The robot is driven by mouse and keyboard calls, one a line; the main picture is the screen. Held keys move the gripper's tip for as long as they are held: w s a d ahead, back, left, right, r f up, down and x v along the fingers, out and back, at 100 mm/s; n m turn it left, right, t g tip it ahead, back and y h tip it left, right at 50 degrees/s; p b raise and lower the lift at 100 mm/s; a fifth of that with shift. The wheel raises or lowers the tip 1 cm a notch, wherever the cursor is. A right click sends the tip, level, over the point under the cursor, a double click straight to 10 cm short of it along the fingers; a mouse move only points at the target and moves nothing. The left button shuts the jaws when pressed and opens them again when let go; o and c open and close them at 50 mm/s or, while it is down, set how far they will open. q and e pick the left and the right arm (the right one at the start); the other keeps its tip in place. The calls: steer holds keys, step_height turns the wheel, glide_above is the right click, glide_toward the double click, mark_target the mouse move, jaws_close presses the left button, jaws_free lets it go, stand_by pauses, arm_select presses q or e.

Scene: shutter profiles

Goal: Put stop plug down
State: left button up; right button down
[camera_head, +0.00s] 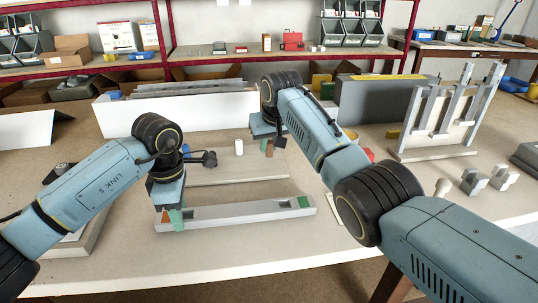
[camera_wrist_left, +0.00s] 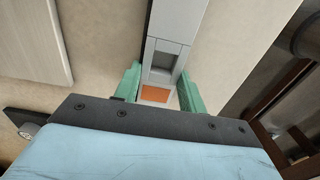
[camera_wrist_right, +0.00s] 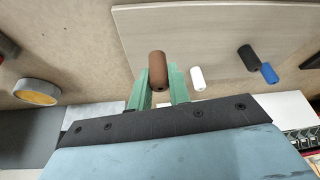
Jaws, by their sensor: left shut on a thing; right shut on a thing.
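A brown cylindrical stop plug (camera_wrist_right: 158,66) is between the green fingers of my right gripper (camera_wrist_right: 160,88), which is shut on it. The brown plug also shows in the head view (camera_head: 269,149) below that gripper. Whether it touches the surface below I cannot tell. A white plug (camera_wrist_right: 197,79), a black plug (camera_wrist_right: 248,57) and a blue plug (camera_wrist_right: 269,73) are at a pale board (camera_wrist_right: 190,35). My left gripper (camera_head: 173,218) is shut on the left end of a grey profile (camera_head: 240,213), beside an orange patch (camera_wrist_left: 154,95). The profile's right end has a green patch (camera_head: 304,203).
A white rack (camera_head: 436,130) with upright grey profiles stands at the right. Grey blocks (camera_head: 474,181) lie in front of it. A long white bin (camera_head: 175,110) stands behind. A tape roll (camera_wrist_right: 37,92) lies near my right gripper. The table's front edge is close to the profile.

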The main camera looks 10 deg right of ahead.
step_height(320, 180, up, 6)
steer(key=shift+f, duration=0.2)
steer(key=shift+d+r, duration=0.15)
steer(key=shift+r, duration=0.15)
step_height(320, 180, up, 2)
steer(key=s+d, duration=0.2)
glide_above(283, 204)
step_height(283, 204, down, 2)
steer(key=f, duration=0.3)
steer(key=s+f, duration=0.1)
steer(key=f, duration=0.2)
steer(key=shift+s+d+f, duration=0.1)
steer(key=shift+s, duration=0.05)
step_height(283, 204, down, 4)
steer(key=shift+f, duration=0.1)
arm_select(q)
steer(key=shift+r, duration=0.1)
arm_select(e)
steer(key=shift+f, duration=0.15)
